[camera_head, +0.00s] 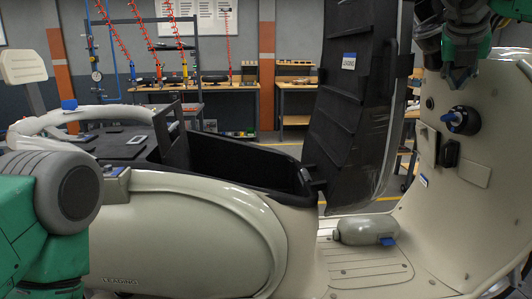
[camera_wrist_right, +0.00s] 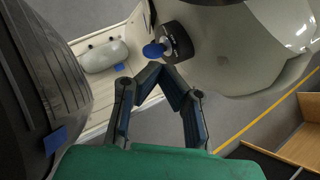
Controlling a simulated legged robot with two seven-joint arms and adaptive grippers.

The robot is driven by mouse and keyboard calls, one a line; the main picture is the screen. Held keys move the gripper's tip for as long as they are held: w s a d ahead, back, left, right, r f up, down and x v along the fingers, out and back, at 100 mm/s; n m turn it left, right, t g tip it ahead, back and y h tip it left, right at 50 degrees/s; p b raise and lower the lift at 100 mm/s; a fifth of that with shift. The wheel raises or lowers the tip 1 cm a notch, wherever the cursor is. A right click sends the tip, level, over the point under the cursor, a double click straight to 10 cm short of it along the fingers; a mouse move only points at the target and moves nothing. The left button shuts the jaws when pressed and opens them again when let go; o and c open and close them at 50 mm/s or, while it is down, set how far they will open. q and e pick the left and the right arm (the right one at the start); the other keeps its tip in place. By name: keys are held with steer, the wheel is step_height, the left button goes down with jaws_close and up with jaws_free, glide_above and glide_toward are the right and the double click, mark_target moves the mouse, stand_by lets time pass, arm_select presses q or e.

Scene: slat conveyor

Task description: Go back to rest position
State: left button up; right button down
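My right gripper (camera_head: 458,78) hangs at the top right of the head view, just above the blue key (camera_head: 450,117) in the black ignition lock of a cream scooter (camera_head: 180,225). In the right wrist view my right gripper (camera_wrist_right: 163,70) has its fingertips together with nothing seen between them. The blue key (camera_wrist_right: 153,50) shows just beyond the tips, apparently apart from them. A green and grey part of my left arm (camera_head: 45,225) fills the lower left of the head view; its gripper is out of view.
The scooter's black seat (camera_head: 350,110) stands raised over the open storage bin (camera_head: 235,160). A grey canister with a blue cap (camera_head: 366,230) lies on the footboard (camera_head: 365,270). Workbenches (camera_head: 295,92) stand behind. The front panel (camera_head: 490,150) is close to my right gripper.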

steer(key=shift+s+f+b+x, duration=0.15)
steer(key=shift+b+x, duration=0.15)
steer(key=shift+x, duration=0.9)
steer(key=shift+s+f+b+x, duration=0.15)
steer(key=shift+b+x, duration=0.1)
steer(key=shift+x, duration=0.9)
steer(key=shift+s+f+b+x, duration=0.15)
steer(key=shift+b+x, duration=0.15)
steer(key=shift+x, duration=0.9)
arm_select(q)
steer(key=shift+s+f, duration=0.2)
steer(key=shift+f, duration=0.8)
arm_select(e)
steer(key=shift+a+r, duration=0.1)
steer(key=shift+a, duration=0.6)
